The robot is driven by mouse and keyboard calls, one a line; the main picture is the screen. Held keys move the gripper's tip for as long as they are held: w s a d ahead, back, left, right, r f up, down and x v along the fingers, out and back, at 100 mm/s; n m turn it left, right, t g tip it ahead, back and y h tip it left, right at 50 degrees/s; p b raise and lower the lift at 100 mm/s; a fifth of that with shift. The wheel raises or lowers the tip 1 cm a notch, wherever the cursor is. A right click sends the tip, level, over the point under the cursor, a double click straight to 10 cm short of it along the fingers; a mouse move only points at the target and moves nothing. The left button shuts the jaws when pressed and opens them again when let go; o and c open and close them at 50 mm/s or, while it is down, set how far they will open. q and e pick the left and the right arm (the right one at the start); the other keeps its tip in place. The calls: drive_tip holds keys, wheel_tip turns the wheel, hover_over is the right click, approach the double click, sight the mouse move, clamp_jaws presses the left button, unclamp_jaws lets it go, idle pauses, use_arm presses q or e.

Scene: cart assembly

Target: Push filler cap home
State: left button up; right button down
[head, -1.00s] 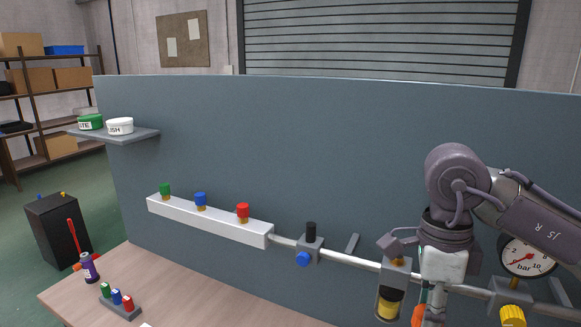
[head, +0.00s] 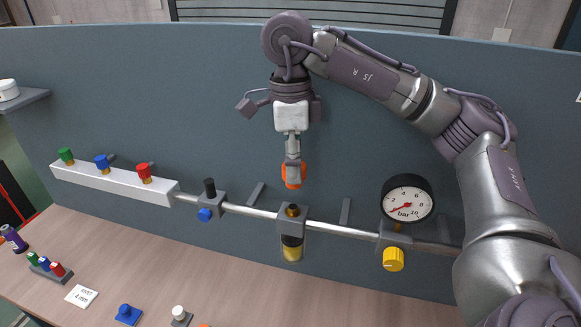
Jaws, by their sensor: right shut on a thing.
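My right gripper (head: 293,172) points down and is shut on the orange filler cap (head: 293,182), holding it just above the pipe unit. The cap shows partly behind the fingers. Below it, a grey unit (head: 293,222) on the pipe has a brass filler neck (head: 292,210) on top and a bowl with yellow liquid (head: 292,253) underneath. A small gap shows between the cap and the neck; their exact alignment in depth I cannot tell. My left gripper is not in view.
A silver pipe (head: 250,210) runs along the blue-grey panel. A pressure gauge (head: 408,198) and a yellow knob (head: 393,259) are to the right. A valve with a blue knob (head: 205,214) is to the left. A white manifold (head: 112,182) carries coloured caps. Small parts lie on the table (head: 235,292).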

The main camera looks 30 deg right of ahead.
drive_tip(key=shift+a, duration=0.35)
drive_tip(key=shift+d+f+b, duration=0.2)
drive_tip(key=shift+f+b, duration=0.25)
drive_tip(key=shift+f, duration=0.2)
wheel_tip(320, 180, down, 2)
drive_tip(key=shift+f+b, duration=0.25)
drive_tip(key=shift+b, duration=0.75)
drive_tip(key=shift+f+b, duration=0.4)
drive_tip(key=shift+f, duration=0.05)
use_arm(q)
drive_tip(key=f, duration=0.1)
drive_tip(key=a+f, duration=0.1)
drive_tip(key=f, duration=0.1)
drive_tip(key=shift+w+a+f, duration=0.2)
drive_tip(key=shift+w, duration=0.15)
use_arm(e)
drive_tip(key=shift+r, duration=0.15)
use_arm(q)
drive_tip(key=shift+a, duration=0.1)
use_arm(e)
drive_tip(key=shift+s, duration=0.1)
use_arm(q)
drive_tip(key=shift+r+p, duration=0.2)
drive_tip(key=shift+p, duration=0.15)
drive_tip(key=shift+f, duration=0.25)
use_arm(e)
drive_tip(key=shift+f, duration=0.25)
